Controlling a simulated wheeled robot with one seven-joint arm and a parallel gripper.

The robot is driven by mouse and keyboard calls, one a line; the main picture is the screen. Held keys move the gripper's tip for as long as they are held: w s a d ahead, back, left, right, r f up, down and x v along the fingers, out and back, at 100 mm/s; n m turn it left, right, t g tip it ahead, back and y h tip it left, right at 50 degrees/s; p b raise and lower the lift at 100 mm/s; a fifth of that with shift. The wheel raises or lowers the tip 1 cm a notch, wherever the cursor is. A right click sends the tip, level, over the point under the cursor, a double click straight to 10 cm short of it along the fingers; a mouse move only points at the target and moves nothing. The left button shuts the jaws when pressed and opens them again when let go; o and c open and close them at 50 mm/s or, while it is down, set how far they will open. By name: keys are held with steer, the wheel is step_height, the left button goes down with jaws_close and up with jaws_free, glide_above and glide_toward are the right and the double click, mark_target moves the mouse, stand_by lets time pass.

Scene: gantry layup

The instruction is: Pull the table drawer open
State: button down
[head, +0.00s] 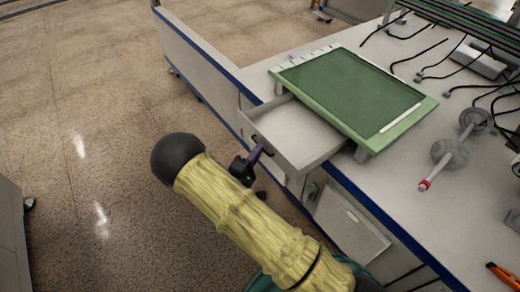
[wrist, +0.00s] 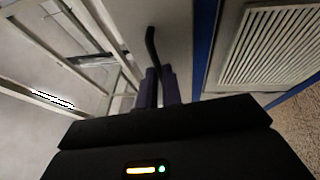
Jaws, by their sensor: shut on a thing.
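The table drawer (head: 296,128) is white and stands out from the table's blue-edged side, with part of its empty inside showing in the head view. Its dark handle (head: 258,140) is on the front face. My gripper (head: 254,154) is at that front, with its purple fingers shut on the handle. In the wrist view the black handle (wrist: 151,42) runs up from between the purple fingertips of my gripper (wrist: 158,72). The fingers hide the lower part of the handle.
A green board (head: 350,90) lies on the white table top (head: 445,195) above the drawer. A grey rod with round discs (head: 452,152), black cables (head: 440,65) and an orange tool (head: 503,275) are also on the table. The tiled floor (head: 90,120) at left is clear.

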steer(key=shift+d+f, duration=0.1)
steer(key=shift+f, duration=0.05)
steer(key=c, duration=1.6)
jaws_free()
steer(key=shift+o, duration=0.2)
steer(key=shift+s, duration=0.1)
steer(key=p+v, duration=0.2)
steer(key=v, duration=1.5)
